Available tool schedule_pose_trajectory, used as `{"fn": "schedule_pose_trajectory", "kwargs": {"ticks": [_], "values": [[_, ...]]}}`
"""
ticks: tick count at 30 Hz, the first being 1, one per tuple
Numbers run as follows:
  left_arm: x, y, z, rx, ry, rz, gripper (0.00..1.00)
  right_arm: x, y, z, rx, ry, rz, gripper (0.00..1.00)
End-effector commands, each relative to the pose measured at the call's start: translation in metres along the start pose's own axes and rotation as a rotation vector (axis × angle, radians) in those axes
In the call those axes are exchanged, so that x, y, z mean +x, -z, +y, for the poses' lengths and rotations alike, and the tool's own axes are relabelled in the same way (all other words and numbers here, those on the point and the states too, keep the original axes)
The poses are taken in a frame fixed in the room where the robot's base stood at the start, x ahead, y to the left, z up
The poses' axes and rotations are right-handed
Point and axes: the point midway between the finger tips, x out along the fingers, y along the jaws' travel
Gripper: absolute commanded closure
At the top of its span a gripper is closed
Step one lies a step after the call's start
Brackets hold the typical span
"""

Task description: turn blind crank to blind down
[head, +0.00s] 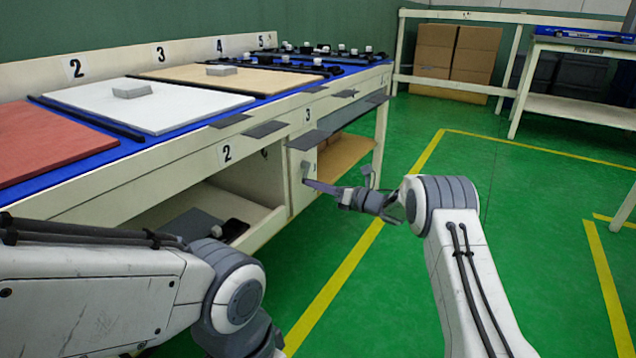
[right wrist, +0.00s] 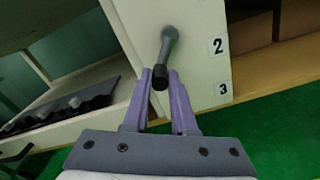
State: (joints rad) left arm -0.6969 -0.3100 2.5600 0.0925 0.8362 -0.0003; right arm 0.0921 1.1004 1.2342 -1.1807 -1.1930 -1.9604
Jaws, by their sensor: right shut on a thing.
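The crank (right wrist: 169,42) is a grey arm with a black knob (right wrist: 160,76), mounted on the white panel (right wrist: 195,70) between two bays under the bench. In the right wrist view it hangs down, tilted slightly to the left. My right gripper (right wrist: 160,80) has its purple fingers on either side of the black knob and is shut on it. In the head view my right gripper (head: 310,183) reaches the crank (head: 305,167) at the panel. No blind can be made out clearly. My left arm (head: 190,280) is in the lower left, and its gripper is outside the picture.
The bench (head: 180,150) has jutting grey flaps (head: 310,139) along its front edge, above the crank. An open bay (head: 185,215) holds a dark tray (head: 205,228). Cardboard boxes (head: 455,60) stand at the back.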

Motion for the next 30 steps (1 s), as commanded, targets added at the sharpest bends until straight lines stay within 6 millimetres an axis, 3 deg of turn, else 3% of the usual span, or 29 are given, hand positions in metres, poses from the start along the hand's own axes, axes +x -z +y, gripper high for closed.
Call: {"fn": "schedule_pose_trajectory", "kwargs": {"ticks": [12,27,28,30], "values": [[-0.0122,0.0007,0.0009,0.000,0.000,0.000,1.00,-0.0008,-0.0033,0.0074,0.179,0.001,0.000,1.00],[-0.0126,0.0007,0.0009,0.000,0.000,0.000,1.00,-0.0009,-0.0033,0.0077,0.197,0.001,-0.001,1.00],[-0.0126,0.0007,0.0009,0.000,0.000,0.000,1.00,-0.0009,-0.0033,0.0076,0.197,0.001,-0.001,0.64],[-0.0126,0.0007,0.0009,0.000,0.000,0.000,1.00,-0.0007,-0.0033,0.0077,0.197,0.001,-0.001,0.45]]}}
